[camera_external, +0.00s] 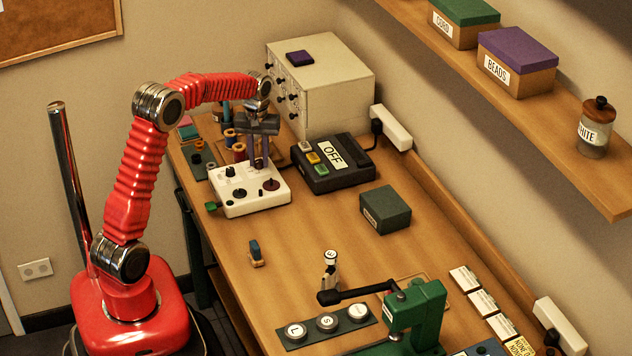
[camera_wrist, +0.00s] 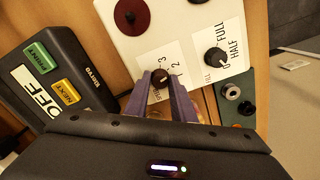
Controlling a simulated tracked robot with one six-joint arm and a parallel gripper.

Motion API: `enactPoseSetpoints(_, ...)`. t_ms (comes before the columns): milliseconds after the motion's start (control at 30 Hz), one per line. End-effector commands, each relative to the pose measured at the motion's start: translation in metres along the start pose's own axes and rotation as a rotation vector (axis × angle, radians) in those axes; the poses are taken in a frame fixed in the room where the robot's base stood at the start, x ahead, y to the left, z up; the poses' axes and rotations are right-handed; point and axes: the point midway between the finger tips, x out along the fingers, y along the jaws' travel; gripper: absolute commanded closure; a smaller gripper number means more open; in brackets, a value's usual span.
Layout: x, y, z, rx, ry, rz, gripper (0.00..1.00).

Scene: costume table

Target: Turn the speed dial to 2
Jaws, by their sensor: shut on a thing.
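The white control box (camera_external: 245,201) stands on the table below my gripper (camera_external: 259,163). In the wrist view, the small dark speed dial (camera_wrist: 161,76) sits on a white label with numbers, of which 2 and 3 can be read. My gripper's two purple fingers (camera_wrist: 162,84) reach down on either side of this dial and are shut on it. I cannot clearly tell which number the dial's pointer faces. A second black dial (camera_wrist: 216,58), marked FULL and HALF, is to the right, apart from the fingers. A dark red round knob (camera_wrist: 131,14) is on the same box.
A black box with an OFF sign (camera_external: 333,161) and coloured buttons stands right of the control box. Thread spools (camera_external: 238,151) and a white drawer cabinet (camera_external: 328,80) are behind. A dark green box (camera_external: 386,209) is farther right. The table's middle is mostly clear.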

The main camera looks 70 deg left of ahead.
Motion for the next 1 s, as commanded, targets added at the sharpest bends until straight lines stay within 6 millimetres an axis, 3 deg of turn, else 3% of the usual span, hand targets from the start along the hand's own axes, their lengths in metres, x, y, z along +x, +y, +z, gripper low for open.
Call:
enactPoseSetpoints(300,0.0006,0.0004,0.001,-0.126,-0.003,0.0,1.0)
enactPoseSetpoints(767,0.0008,0.0008,0.0013,-0.142,-0.004,0.0,1.0)
enactPoseSetpoints(800,0.0008,0.0007,0.0014,-0.142,-0.004,0.0,0.75)
enactPoseSetpoints(1000,0.0005,0.0005,0.0008,-0.142,-0.002,0.0,0.61)
